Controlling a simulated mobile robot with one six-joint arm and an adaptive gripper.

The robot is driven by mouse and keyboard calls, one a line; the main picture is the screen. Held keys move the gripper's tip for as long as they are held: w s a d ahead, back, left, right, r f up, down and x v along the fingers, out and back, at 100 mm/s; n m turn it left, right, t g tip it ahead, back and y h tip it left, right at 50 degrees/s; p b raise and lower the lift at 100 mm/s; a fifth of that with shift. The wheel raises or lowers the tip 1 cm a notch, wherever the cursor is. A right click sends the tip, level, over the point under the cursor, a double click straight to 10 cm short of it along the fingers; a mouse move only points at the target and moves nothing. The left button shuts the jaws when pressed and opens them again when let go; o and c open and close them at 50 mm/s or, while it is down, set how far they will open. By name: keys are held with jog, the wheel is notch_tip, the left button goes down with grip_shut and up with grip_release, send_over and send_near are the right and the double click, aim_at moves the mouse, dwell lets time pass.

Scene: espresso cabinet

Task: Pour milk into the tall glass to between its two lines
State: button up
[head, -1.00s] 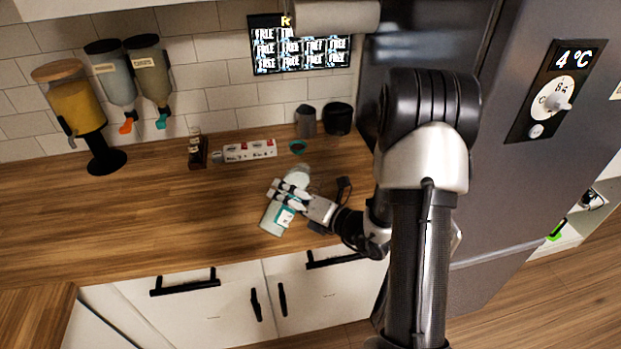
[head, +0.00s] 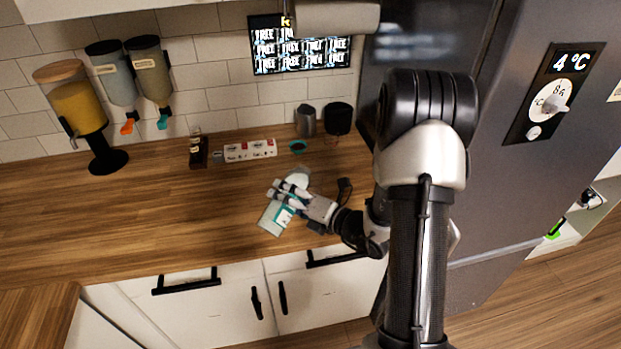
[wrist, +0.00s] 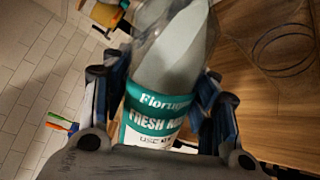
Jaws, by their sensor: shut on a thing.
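My gripper (head: 289,193) is shut on a milk bottle (head: 275,219) with a teal and white label, held over the wooden counter. In the wrist view the bottle (wrist: 153,118) sits between both fingers. Its label reads "FRESH M", with the rest cut off. The bottle is tilted. White milk lies slanted inside it, with clear space along one side. The bottle's mouth is not clearly visible.
A white box (head: 250,150), a small dark bottle stand (head: 198,152), a green-rimmed item (head: 298,147), a grey pitcher (head: 305,120) and a black canister (head: 338,118) stand along the back. Dispensers (head: 78,108) are at left, the fridge (head: 440,40) at right. The left counter is clear.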

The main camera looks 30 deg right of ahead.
jog(key=shift+a+r+m+p, duration=0.1)
jog(key=shift+r+m+p, duration=0.55)
jog(key=shift+p, duration=0.4)
jog(key=shift+w+d+r+m+g+y+p, duration=0.1)
jog(key=shift+d+r+m+g+y+p, duration=0.2)
jog(key=shift+p, duration=0.55)
jog(key=shift+w+d+r+m+p, duration=0.1)
jog(key=shift+r+m+p, duration=0.25)
jog(key=shift+p, duration=0.5)
dwell(0.6)
jog(key=shift+m+p, duration=0.3)
jog(key=shift+p, duration=0.1)
dwell(1.2)
